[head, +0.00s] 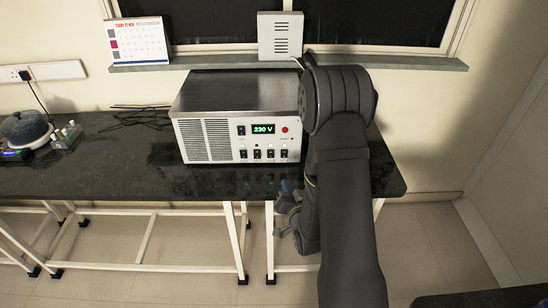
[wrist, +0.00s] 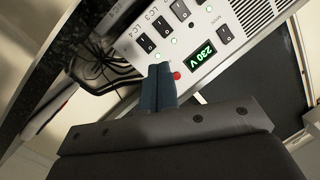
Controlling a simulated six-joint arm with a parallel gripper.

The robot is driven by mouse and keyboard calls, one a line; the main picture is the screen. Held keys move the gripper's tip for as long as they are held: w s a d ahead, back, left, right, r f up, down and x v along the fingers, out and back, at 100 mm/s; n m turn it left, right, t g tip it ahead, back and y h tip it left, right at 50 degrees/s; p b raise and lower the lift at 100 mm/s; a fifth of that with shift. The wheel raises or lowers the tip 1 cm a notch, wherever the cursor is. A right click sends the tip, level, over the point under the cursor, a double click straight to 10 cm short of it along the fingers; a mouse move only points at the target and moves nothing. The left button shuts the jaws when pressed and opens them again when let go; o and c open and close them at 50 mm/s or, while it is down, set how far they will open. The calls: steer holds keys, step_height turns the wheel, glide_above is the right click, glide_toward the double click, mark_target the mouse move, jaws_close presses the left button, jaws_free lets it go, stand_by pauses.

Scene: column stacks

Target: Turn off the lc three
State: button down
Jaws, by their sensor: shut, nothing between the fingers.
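A metal power unit (head: 238,112) stands on the dark bench, with a row of black rocker switches low on its front. In the head view the third switch from the left (head: 270,154) seems to be LC three; its label is too small to read surely. In the wrist view the panel is turned round, and that switch (wrist: 162,27) appears beyond my fingers. Small green lamps sit by the switches. My gripper (wrist: 159,68) is shut and empty, its tips appearing near the red button (wrist: 176,75) and the nearest switch (wrist: 146,43). Contact cannot be told.
The display (head: 263,129) reads 230 V, with another switch (head: 241,130) beside it. Black cables (head: 140,119) lie left of the unit. My arm hides the unit's right side. The bench (head: 110,170) is clear in front.

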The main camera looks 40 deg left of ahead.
mark_target(272, 153)
steer(key=s+a+m+h, duration=0.1)
steer(key=m, duration=0.4)
steer(key=s+a+m+t+h, duration=0.1)
steer(key=m, duration=0.4)
steer(key=s+a+r+m+t+h, duration=0.1)
steer(key=m, duration=0.4)
steer(key=shift+s+a, duration=0.15)
steer(key=shift+a, duration=0.05)
steer(key=shift+f, duration=0.1)
steer(key=x, duration=0.8)
steer(key=r+x, duration=0.1)
steer(key=x, duration=0.3)
steer(key=shift+w+a, duration=0.3)
steer(key=shift+w, duration=0.1)
steer(key=shift+w+a, duration=0.35)
steer(key=shift+w, duration=0.05)
steer(key=shift+w+a+r, duration=0.15)
steer(key=shift+w+a, duration=0.1)
steer(key=r+v, duration=0.2)
steer(key=v, duration=1.2)
steer(key=shift+a, duration=0.25)
